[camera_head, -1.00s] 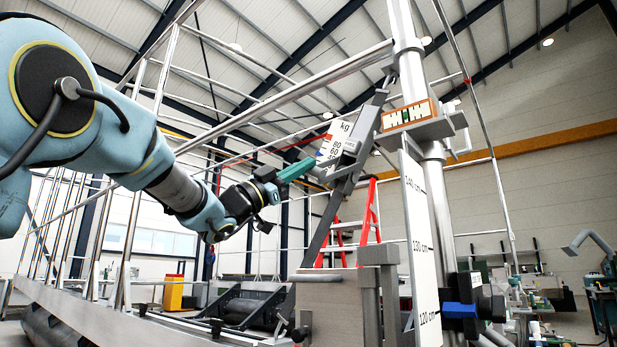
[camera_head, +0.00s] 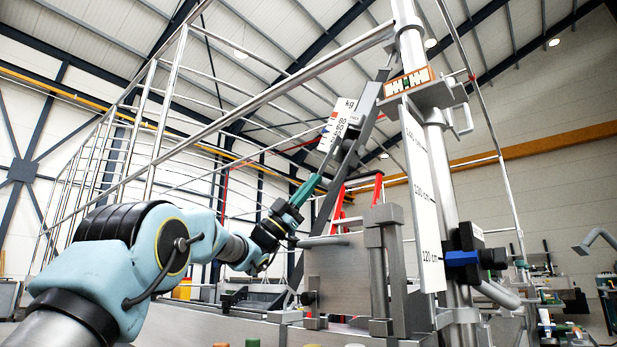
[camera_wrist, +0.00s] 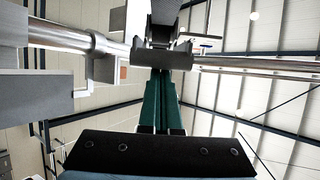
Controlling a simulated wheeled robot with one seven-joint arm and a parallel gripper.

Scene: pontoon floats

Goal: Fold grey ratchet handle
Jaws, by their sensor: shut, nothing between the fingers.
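A long dark grey bar (camera_head: 362,119) slants from upper right to lower left beside the post in the head view. It looks like the ratchet handle, but I cannot be sure. A white kg scale plate (camera_head: 338,122) and a small grey block (camera_head: 352,133) sit beside it. My gripper (camera_head: 319,177), with green fingers, is shut and empty just below the scale plate, left of the bar. In the wrist view the fingertips (camera_wrist: 160,72) point at a dark grey part (camera_wrist: 165,57) close in front of them; I cannot tell whether they touch. The bar's lower part is partly hidden.
A silver post (camera_head: 437,170) with a white cm ruler (camera_head: 421,200) stands right of the bar. A blue-and-black clamp (camera_head: 462,257) is on the post. A silver railing (camera_head: 270,93) runs up behind my arm. A red ladder (camera_head: 337,208) stands behind. Grey blocks (camera_head: 383,255) stand below.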

